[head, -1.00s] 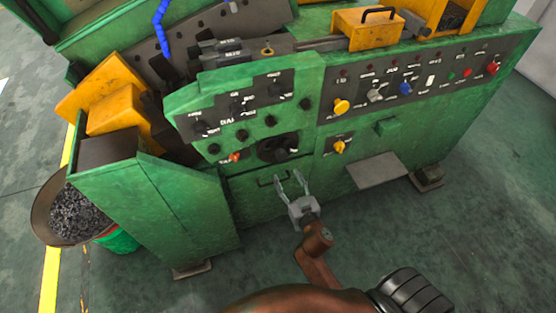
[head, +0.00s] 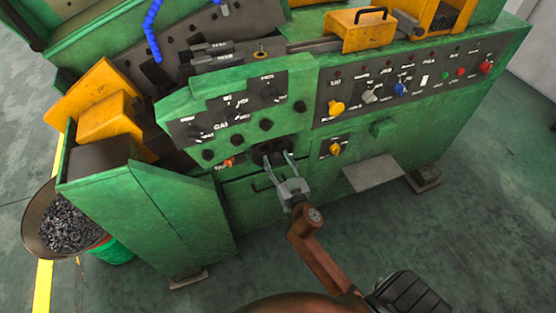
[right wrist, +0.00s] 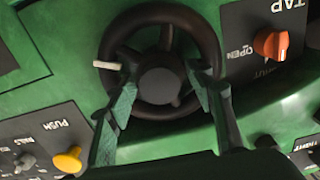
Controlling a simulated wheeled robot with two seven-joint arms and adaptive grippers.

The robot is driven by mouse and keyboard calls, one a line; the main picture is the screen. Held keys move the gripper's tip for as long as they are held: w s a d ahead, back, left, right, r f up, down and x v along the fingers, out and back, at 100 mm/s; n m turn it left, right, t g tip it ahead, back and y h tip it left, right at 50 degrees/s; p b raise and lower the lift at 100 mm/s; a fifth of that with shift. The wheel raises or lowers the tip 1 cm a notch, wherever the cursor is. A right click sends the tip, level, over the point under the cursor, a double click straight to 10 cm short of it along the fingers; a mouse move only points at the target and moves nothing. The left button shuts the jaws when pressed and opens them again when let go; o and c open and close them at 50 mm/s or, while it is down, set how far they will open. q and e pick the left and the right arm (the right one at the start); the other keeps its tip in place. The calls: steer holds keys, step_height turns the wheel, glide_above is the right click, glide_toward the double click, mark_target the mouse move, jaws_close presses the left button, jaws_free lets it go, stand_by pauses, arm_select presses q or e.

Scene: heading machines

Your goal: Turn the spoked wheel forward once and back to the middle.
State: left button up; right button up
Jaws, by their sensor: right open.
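The black spoked wheel (right wrist: 158,86) sits on the green machine front, with a dark hub, spokes and a pale peg on its left rim in the right wrist view. In the head view the wheel (head: 284,146) is small and partly covered by my gripper. My right gripper (head: 276,157) is open, its two fingers pointing at the wheel. In the right wrist view the fingertips of the gripper (right wrist: 160,82) lie over the wheel on either side of the hub. I cannot tell whether they touch it. My left gripper is not in view.
An orange knob (right wrist: 270,43) marked TAP is close beside the wheel. A yellow knob (right wrist: 67,160) is on a nearby panel. A grey plate (head: 373,174) juts from the machine's lower front. A bowl of dark chips (head: 70,222) stands left. Floor in front is clear.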

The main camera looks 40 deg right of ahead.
steer(key=shift+c, duration=0.3)
jaws_close()
steer(key=shift+d, duration=0.15)
stand_by(0.3)
